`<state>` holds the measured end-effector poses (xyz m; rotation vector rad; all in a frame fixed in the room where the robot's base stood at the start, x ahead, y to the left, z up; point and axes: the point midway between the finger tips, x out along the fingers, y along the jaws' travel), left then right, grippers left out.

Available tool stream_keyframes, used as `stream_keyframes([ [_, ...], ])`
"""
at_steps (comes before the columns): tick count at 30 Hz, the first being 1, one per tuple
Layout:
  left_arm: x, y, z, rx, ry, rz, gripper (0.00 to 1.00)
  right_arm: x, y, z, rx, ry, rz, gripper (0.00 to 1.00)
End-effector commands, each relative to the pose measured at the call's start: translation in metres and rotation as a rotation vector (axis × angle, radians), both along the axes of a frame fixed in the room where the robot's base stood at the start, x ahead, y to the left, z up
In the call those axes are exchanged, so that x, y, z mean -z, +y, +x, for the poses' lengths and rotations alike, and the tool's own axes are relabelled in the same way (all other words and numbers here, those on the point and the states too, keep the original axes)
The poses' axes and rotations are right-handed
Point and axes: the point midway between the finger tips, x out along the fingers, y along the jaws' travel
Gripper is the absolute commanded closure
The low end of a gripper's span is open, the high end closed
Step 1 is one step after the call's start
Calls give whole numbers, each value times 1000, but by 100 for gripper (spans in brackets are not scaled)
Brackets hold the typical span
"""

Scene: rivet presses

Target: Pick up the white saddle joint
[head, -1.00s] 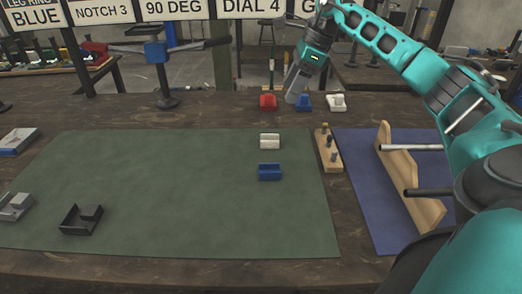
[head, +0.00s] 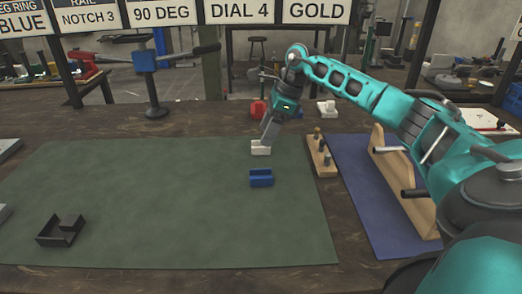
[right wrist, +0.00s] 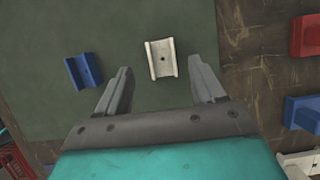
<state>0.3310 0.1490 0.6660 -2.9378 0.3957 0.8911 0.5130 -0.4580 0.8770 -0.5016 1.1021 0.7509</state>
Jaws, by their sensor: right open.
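A white saddle joint (head: 261,147) lies on the green mat near its back right edge. It also shows in the right wrist view (right wrist: 160,59), a channel-shaped block with a small hole, just beyond and between the fingertips. My right gripper (head: 268,138) is above and just behind it in the head view, and its open fingers (right wrist: 162,78) hold nothing. Another white joint (head: 327,109) stands at the back of the table, right of the arm's end. My left gripper is not in view.
A blue saddle joint (head: 261,178) lies on the green mat (head: 180,210) in front of the white one. A red block (head: 257,109) stands behind. A wooden peg block (head: 321,156) and a wooden rack (head: 405,185) stand to the right. A dark tray (head: 61,230) lies front left.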

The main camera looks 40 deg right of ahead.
Motion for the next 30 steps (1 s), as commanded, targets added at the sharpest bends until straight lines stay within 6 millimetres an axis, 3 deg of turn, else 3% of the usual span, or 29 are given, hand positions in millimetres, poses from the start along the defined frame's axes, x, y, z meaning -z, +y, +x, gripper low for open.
stream_keyframes([
  [6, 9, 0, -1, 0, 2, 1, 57, 33, 7, 9, -2, 2, 0, 32],
  [14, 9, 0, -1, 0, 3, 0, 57, 35, 8, 10, -1, 0, -1, 32],
  [30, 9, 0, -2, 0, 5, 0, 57, 35, 8, 10, -1, 0, 0, 84],
])
